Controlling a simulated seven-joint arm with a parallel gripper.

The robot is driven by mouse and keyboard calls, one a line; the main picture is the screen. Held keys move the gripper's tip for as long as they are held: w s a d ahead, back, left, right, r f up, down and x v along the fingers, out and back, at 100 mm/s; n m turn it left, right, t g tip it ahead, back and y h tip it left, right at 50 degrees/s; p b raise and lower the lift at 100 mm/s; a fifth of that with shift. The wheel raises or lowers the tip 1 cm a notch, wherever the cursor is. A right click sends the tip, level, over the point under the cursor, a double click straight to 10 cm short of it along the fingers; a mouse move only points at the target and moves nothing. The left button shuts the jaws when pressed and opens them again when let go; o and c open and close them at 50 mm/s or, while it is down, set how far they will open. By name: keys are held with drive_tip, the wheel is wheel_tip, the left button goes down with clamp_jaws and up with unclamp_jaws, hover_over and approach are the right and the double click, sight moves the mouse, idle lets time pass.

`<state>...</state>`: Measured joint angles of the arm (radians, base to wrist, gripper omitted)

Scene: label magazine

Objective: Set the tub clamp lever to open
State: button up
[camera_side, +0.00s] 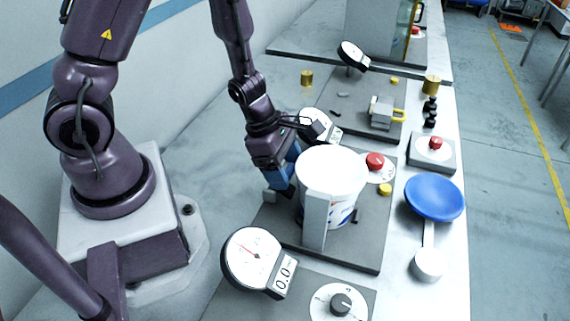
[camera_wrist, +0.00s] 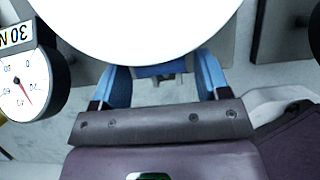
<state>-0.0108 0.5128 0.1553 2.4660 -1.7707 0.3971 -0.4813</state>
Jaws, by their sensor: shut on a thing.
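The white tub (camera_side: 333,172) stands upright on a dark base plate (camera_side: 357,252), with a light grey upright plate (camera_side: 315,222) beside it. My gripper (camera_side: 287,182) is at the tub's left side, below its rim. In the wrist view the tub's rim (camera_wrist: 150,25) covers the top of the picture. The blue fingers are wide apart and reach under the rim, with a blue patch of tub wall between them. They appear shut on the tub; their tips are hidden. I cannot make out the clamp lever for certain; the tub and my gripper may hide it.
A round gauge (camera_side: 250,260) and a black knob (camera_side: 341,303) are in front. A red knob (camera_side: 375,160) is close behind the tub. A blue dish (camera_side: 434,197) on a scale stands to the right. Another gauge (camera_wrist: 22,88) is near my gripper.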

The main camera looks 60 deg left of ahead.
drive_tip(key=shift+s+a+r+t+h, duration=0.2)
drive_tip(key=shift+s+a+t+h, duration=0.45)
drive_tip(key=shift+t+h, duration=0.25)
drive_tip(key=o, duration=1.3)
drive_tip(key=shift+w+d, duration=0.1)
